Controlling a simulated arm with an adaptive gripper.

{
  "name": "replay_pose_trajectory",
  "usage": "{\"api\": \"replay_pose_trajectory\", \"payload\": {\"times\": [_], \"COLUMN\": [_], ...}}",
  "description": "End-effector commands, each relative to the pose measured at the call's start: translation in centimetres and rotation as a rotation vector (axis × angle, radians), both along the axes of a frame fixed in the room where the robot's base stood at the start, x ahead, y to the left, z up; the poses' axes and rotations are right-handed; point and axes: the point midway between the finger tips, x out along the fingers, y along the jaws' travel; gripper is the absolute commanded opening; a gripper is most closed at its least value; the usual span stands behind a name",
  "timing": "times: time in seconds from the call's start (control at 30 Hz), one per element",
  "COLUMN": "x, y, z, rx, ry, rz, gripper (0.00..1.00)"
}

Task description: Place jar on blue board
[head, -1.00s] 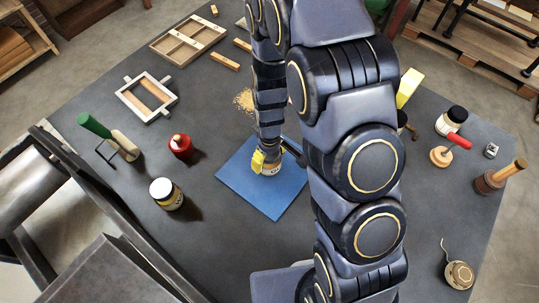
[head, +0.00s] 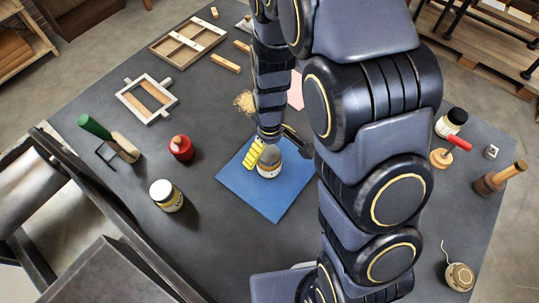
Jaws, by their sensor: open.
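The blue board (head: 273,204) lies flat on the dark table near the middle of the head view. A jar (head: 268,165) with a grey-brown lid and a pale label stands upright on the board's upper part. My gripper (head: 270,152) is open just above and around the jar's top, with a yellow finger at its left and a dark finger at its right. Whether a finger still touches the jar cannot be told. Part of the board's right side is close to my arm.
A white-lidded jar (head: 166,195) and a red container (head: 181,148) stand left of the board. A dark-lidded jar (head: 451,122) and a wooden-handled stamp (head: 499,178) stand right.

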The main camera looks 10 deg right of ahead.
Motion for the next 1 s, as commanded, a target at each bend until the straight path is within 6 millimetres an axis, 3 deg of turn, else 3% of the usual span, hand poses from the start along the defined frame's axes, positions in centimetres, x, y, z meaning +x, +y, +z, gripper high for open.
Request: {"api": "replay_pose_trajectory", "payload": {"times": [0.1,0.3,0.73,0.87,1.0], "x": [0.2,0.1,-0.5,-2.9,-7.5], "y": [0.0,0.0,-0.3,-1.3,-2.9], "z": [2.6,5.7,8.1,11.1,15.2], "rx": [0.001,0.001,0.001,0.001,-0.006], "ry": [-0.008,-0.006,0.001,0.018,0.052], "rz": [-0.002,-0.001,-0.027,-0.118,-0.271], "gripper": [0.96,0.96,0.96,0.96,0.96]}}
